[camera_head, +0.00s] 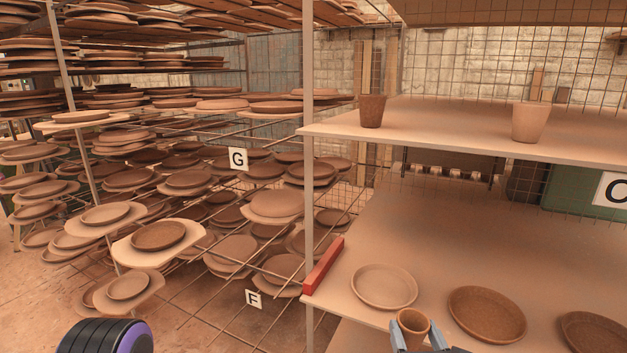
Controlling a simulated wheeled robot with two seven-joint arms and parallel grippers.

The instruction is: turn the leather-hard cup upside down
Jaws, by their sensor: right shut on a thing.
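A small brown clay cup (411,328) is at the bottom of the head view, in front of the lower shelf board. My right gripper (419,336) is shut on it, with one grey finger on each side. The cup is upright, its open mouth facing up; its lower part is cut off by the frame edge. A dark brown cup (372,112) and a paler, pinkish cup (530,122) stand mouth up on the upper shelf. My left gripper is out of view.
The lower shelf (400,230) holds a pale plate (384,287) and brown plates (487,313) near its front; its back is clear. A red block (323,267) lies at its left edge by a post (308,180). Racks of plates fill the left.

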